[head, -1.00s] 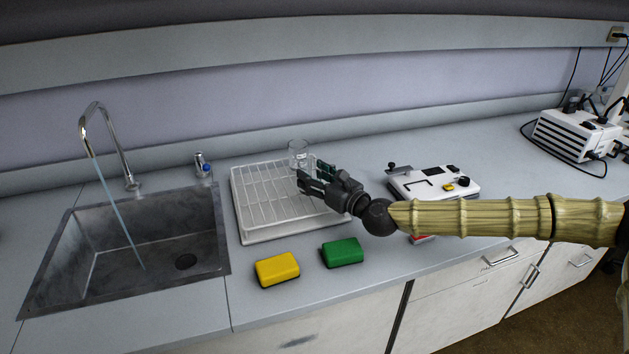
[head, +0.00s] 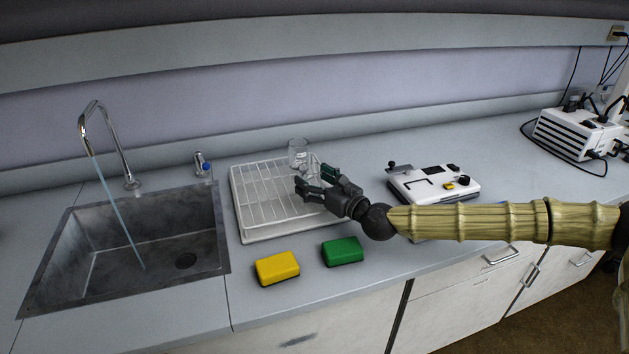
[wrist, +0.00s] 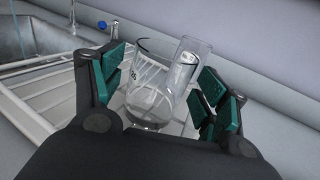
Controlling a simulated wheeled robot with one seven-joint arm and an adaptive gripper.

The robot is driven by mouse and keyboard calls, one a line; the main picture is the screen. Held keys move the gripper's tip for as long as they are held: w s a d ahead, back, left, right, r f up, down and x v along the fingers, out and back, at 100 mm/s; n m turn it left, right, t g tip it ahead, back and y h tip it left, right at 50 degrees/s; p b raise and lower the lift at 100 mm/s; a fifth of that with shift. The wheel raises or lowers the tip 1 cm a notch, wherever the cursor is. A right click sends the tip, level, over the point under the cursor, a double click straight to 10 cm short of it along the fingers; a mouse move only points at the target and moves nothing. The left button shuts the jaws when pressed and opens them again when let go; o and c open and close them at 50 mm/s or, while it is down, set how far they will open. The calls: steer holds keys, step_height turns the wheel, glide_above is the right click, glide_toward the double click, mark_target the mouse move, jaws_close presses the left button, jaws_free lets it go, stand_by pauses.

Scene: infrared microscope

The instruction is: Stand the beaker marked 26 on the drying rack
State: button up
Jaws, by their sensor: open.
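The drying rack (head: 244,222) is a white wire rack on a tray beside the sink. A clear glass beaker (wrist: 150,105) stands between my gripper's fingers in the wrist view, with a dark mark on its left side that looks like 26. It appears upright on the rack's right part, and shows partly behind the fingers in the head view (head: 313,163). My gripper (head: 316,182) is open around it, the green pads (wrist: 212,86) apart from the glass on the right side. Contact on the left is unclear.
A second clear glass (head: 298,147) stands just behind, near the rack's back edge. A yellow sponge (head: 277,268) and a green sponge (head: 342,251) lie in front. The sink (head: 140,240) with running tap is left; a white device (head: 434,183) is right.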

steer(key=shift+r, duration=0.15)
steer(key=b+v, duration=0.1)
steer(key=v, duration=1.1)
